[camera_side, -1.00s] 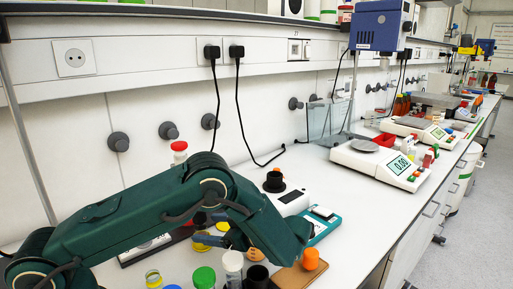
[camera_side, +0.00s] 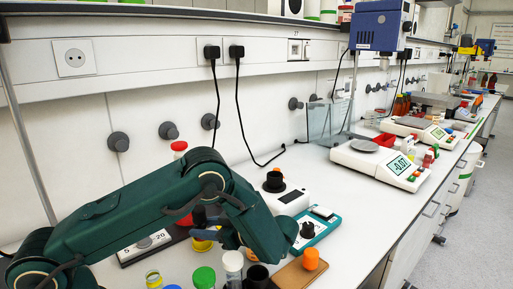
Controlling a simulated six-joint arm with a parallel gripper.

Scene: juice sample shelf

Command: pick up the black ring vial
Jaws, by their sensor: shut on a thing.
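My gripper (camera_side: 231,239) hangs below the dark green arm and is partly hidden by it. Its blue-grey fingers show beside the yellow-rimmed thing (camera_side: 203,243). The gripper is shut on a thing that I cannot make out. A vial with a black top (camera_side: 257,277) stands at the front, right of a clear vial with a white top (camera_side: 233,261). I cannot tell whether this is the black ring vial. A small dark part shows just above it, near the gripper, too small to identify.
A green cap (camera_side: 204,277) and a yellow-ringed vial (camera_side: 153,279) stand front left. An orange cap (camera_side: 311,258) is by a brown board (camera_side: 290,278). A teal device (camera_side: 322,226) and a white device (camera_side: 286,199) stand behind.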

